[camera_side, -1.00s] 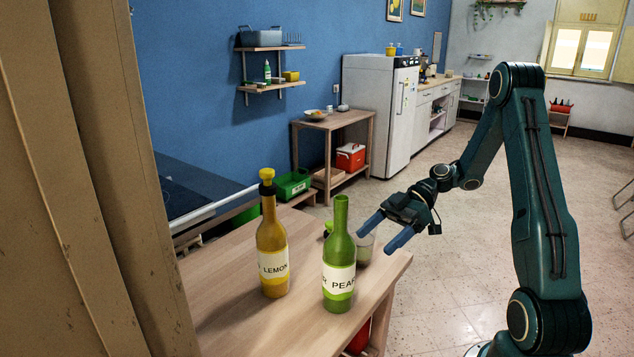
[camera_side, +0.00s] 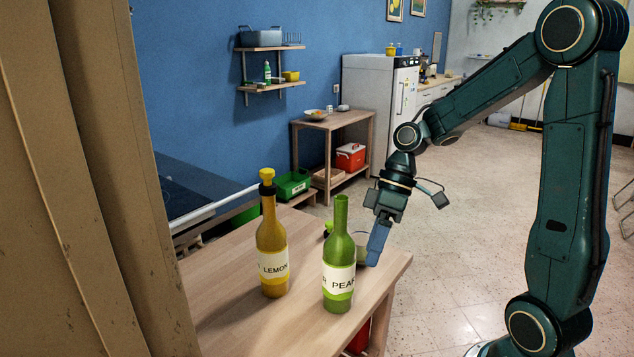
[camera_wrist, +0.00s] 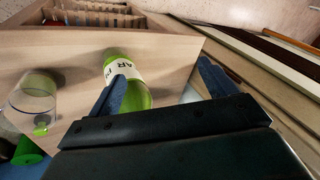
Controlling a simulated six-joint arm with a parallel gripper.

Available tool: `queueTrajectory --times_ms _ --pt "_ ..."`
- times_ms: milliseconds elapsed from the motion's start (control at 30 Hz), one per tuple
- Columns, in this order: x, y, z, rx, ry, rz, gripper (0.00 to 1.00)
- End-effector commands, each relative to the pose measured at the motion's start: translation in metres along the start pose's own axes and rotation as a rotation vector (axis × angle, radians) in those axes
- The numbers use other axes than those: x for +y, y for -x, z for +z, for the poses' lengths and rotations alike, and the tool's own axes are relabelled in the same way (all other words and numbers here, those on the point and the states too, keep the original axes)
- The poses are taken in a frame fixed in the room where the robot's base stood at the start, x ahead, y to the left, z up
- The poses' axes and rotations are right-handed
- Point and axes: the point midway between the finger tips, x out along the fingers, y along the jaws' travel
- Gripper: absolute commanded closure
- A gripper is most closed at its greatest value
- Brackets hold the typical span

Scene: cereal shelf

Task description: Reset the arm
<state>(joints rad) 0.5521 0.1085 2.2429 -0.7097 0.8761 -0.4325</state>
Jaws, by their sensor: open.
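My gripper (camera_side: 377,240) points down over the right edge of the wooden table, just right of the green pear bottle, in the side view. Its two blue fingers are apart in the wrist view (camera_wrist: 165,88), and nothing is held between them. The green pear bottle (camera_side: 338,255) stands upright on the table; in the wrist view (camera_wrist: 138,98) it shows beside and partly behind one finger. The yellow lemon bottle (camera_side: 271,250) stands upright to its left. A clear glass (camera_side: 360,246) stands behind the pear bottle, partly hidden by my gripper; the wrist view also shows it (camera_wrist: 36,97).
The wooden table (camera_side: 225,300) holds the bottles and glass. A tan panel (camera_side: 90,180) blocks the left of the side view. A side table with a red box (camera_side: 350,157) and a white fridge (camera_side: 375,100) stand behind. The floor to the right is open.

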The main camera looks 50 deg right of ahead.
Motion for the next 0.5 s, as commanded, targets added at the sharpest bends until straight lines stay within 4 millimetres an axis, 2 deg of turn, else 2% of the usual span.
queueTrajectory --times_ms 500 --pt "-0.061 0.032 0.015 0.041 -0.104 0.31 0.16"
